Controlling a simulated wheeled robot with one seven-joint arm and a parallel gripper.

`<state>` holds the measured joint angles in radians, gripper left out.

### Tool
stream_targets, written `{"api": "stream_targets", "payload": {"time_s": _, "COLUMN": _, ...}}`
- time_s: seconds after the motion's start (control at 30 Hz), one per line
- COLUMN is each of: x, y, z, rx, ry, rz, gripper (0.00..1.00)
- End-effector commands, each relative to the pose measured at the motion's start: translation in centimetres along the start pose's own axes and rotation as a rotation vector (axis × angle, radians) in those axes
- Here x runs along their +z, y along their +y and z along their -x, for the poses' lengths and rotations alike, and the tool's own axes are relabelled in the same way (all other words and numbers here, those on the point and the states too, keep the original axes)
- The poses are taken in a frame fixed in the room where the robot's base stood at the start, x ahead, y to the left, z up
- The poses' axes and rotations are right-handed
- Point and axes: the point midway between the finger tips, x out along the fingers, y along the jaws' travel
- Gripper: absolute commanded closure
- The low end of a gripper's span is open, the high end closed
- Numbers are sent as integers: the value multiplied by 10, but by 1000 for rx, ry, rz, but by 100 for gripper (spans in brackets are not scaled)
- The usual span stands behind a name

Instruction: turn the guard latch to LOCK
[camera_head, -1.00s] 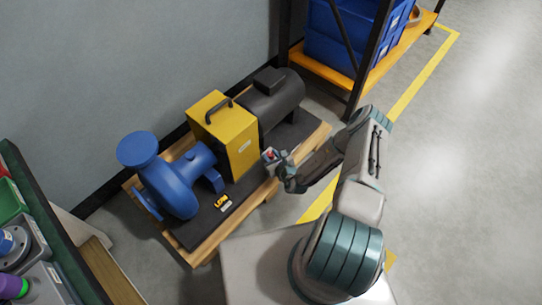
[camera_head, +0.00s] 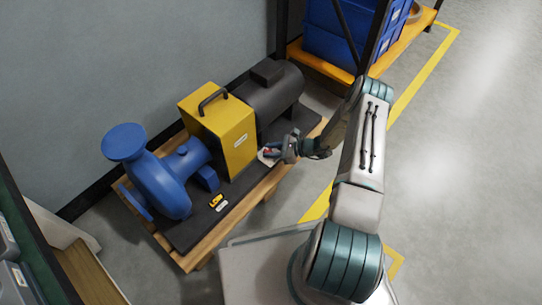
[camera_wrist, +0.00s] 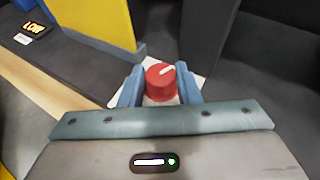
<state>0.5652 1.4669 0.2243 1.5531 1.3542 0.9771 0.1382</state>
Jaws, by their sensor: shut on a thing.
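The guard latch is a red round knob (camera_wrist: 160,82) with a white pointer mark, on a pale plate (camera_wrist: 188,76) beside the yellow guard. In the wrist view my gripper (camera_wrist: 160,86) has one blue finger on each side of the knob and is shut on it. The white mark points to the upper right in that view. In the head view my gripper (camera_head: 273,151) is at the foot of the yellow guard (camera_head: 223,132), and the knob is mostly hidden there. No LOCK lettering is readable; the fingers cover part of the plate.
A blue pump (camera_head: 160,172) and a black motor (camera_head: 270,98) stand with the guard on a wooden pallet (camera_head: 232,212). A small LOW sign (camera_head: 216,200) lies near the pump. A shelf with blue bins (camera_head: 340,38) stands behind. The floor at right is clear.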

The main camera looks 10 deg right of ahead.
Motion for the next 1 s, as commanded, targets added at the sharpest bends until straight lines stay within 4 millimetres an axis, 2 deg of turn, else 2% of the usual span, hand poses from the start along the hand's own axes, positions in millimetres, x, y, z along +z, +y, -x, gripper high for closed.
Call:
{"api": "stream_targets", "payload": {"time_s": 0.03, "x": -6, "y": -3, "z": -2, "rx": 37, "ry": 3, "rz": 24, "gripper": 93}}
{"api": "stream_targets", "payload": {"time_s": 0.5, "x": -2, "y": -7, "z": -1, "rx": 342, "ry": -11, "rz": 147, "gripper": 93}}
{"api": "stream_targets", "payload": {"time_s": 1.0, "x": 0, "y": -7, "z": -1, "rx": 427, "ry": -17, "rz": 180, "gripper": 93}}
